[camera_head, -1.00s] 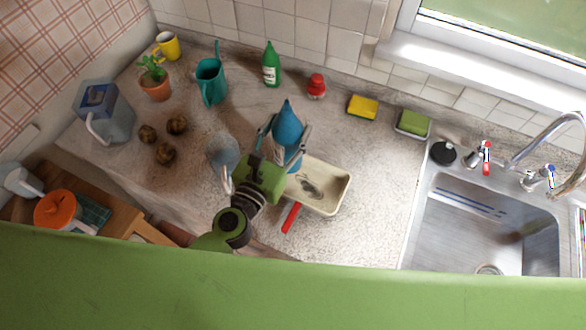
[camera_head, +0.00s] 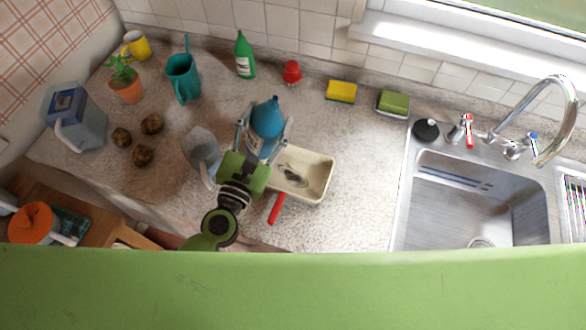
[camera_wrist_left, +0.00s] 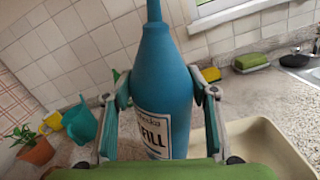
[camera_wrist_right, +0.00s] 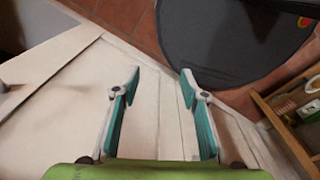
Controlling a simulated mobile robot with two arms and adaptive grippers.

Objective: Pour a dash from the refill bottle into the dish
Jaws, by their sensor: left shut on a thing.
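The refill bottle (camera_head: 268,118) is blue with a pointed nozzle and a white label; part of the label reads "FILL" in the left wrist view (camera_wrist_left: 168,85). My left gripper (camera_head: 264,132) is shut around its body. The bottle is roughly upright; its base is hidden, so I cannot tell whether it touches the counter. The cream rectangular dish (camera_head: 322,172) lies just to the right of and in front of the bottle, with a dark mark on its inside. It also shows at the lower right of the left wrist view (camera_wrist_left: 262,148). My right gripper (camera_wrist_right: 160,100) is open and empty, away from the counter.
A grey translucent jug (camera_head: 203,146) stands close left of my left gripper. A red handle (camera_head: 276,208) lies in front of the dish. A green bottle (camera_head: 245,60), red object (camera_head: 292,73) and yellow sponge (camera_head: 341,91) are behind. Counter right of the dish is clear up to the sink (camera_head: 470,200).

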